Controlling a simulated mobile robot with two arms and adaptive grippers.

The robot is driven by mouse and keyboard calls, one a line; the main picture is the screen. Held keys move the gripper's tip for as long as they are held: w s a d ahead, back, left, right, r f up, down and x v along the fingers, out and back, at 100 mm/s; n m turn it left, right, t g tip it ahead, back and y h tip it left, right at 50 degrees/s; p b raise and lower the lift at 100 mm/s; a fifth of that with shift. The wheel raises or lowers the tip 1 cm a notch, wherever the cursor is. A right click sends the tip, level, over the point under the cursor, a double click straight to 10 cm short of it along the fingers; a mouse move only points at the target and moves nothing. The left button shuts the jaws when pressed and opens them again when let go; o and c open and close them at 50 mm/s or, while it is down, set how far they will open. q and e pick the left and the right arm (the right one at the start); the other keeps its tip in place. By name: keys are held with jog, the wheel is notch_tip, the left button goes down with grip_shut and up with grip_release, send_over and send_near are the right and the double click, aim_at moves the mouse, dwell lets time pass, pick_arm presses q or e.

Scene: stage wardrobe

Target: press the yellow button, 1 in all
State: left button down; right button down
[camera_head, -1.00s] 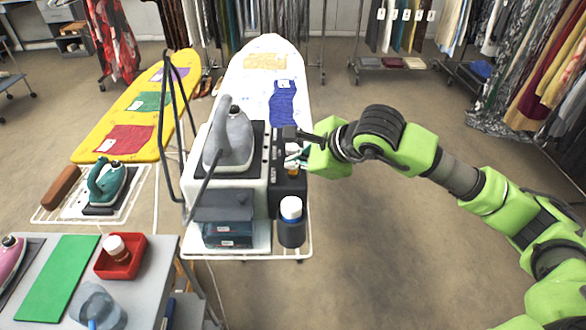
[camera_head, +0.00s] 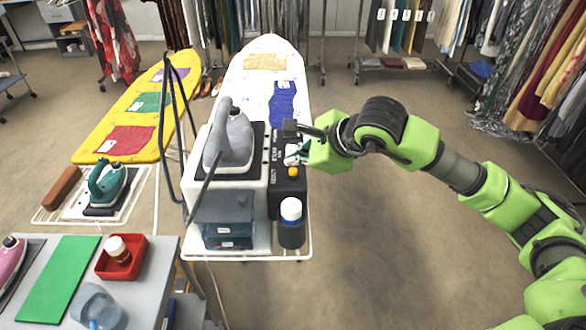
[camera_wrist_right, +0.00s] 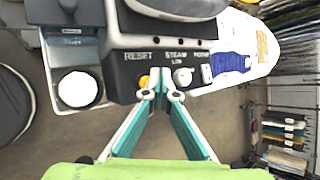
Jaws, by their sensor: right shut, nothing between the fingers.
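The yellow button (camera_head: 293,172) is on the black control panel (camera_head: 287,200) at the right side of the steam station. In the right wrist view the yellow button (camera_wrist_right: 144,81) shows below the word RESET, partly covered by a fingertip. My right gripper (camera_head: 293,155) is shut and empty over the panel, just beyond the button in the head view. In the wrist view its fingertips (camera_wrist_right: 164,88) come together between the button and a white knob (camera_wrist_right: 183,76). I cannot tell whether they touch the panel. My left gripper is not in view.
A grey iron (camera_head: 230,142) rests on the station. A white-capped bottle (camera_head: 291,225) stands at the panel's near end. Two ironing boards extend behind, one yellow (camera_head: 90,150). A grey table at lower left holds a red tray (camera_head: 137,268). The floor at right is clear.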

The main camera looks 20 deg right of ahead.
aim_at(295, 172)
jog(key=shift+r, duration=0.1)
jog(key=shift+r+p, duration=1.15)
jog(key=shift+r, duration=1.3)
